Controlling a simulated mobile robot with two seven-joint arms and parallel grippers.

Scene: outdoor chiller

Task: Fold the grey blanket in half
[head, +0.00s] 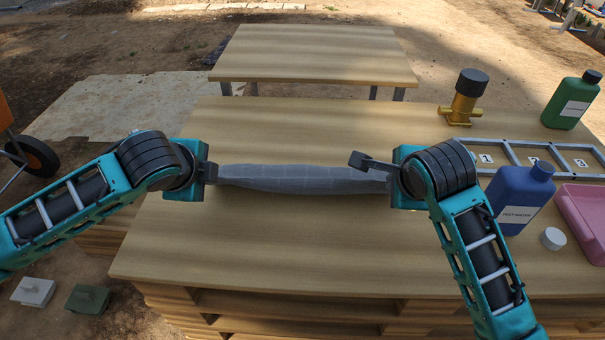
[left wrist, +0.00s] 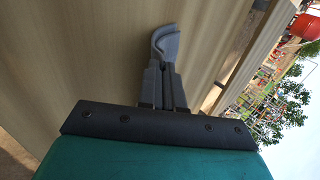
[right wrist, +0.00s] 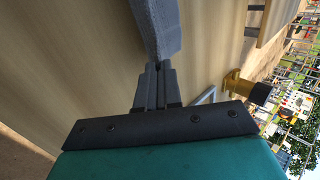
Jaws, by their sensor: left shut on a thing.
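The grey blanket (head: 290,178) is a long, narrow bunched strip stretched left to right between my two grippers, above or on the wooden table. My left gripper (head: 210,173) is shut on its left end, and that end also shows in the left wrist view (left wrist: 166,42). My right gripper (head: 380,170) is at the right end, which shows at the fingertips in the right wrist view (right wrist: 155,30). One right finger juts out above the cloth in the head view, while the fingers look close together in the wrist view, so its grip is unclear.
The wooden table (head: 270,245) is clear in front of the blanket. To the right are a blue bottle (head: 518,195), white cap (head: 553,238), pink tray (head: 583,215), grey numbered rack (head: 510,155), brass valve (head: 466,98) and green bottle (head: 572,102). Another table (head: 315,55) stands behind.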

